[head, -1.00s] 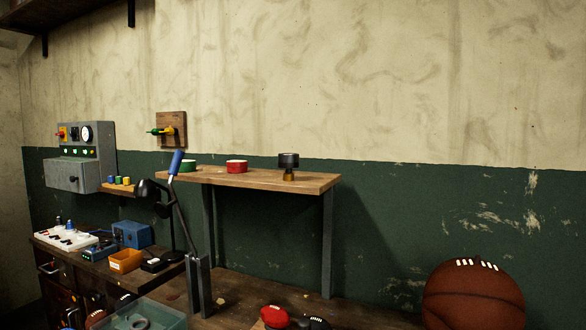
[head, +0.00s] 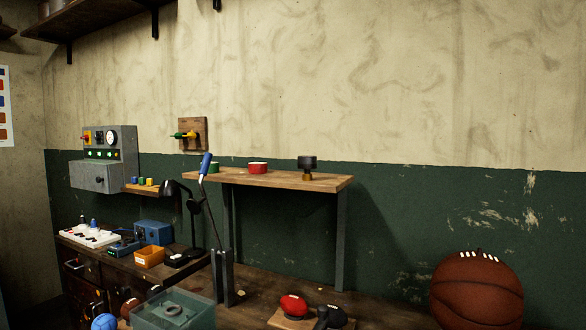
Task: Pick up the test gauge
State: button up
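A short black cylinder on a brass stem, which looks like the test gauge (head: 307,163), stands upright near the right end of a raised wooden shelf (head: 285,180) against the wall. Its face cannot be made out from here. A round white dial (head: 111,137) is also set in the grey control box (head: 104,172) on the left wall. My gripper is not in view.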

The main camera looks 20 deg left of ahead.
aim_at(306, 163)
jog(key=z, duration=0.15)
jog(key=k, duration=0.25)
jog(key=z, duration=2.4)
jog(key=k, duration=1.95)
jog(key=u, duration=2.5)
jog(key=i, duration=1)
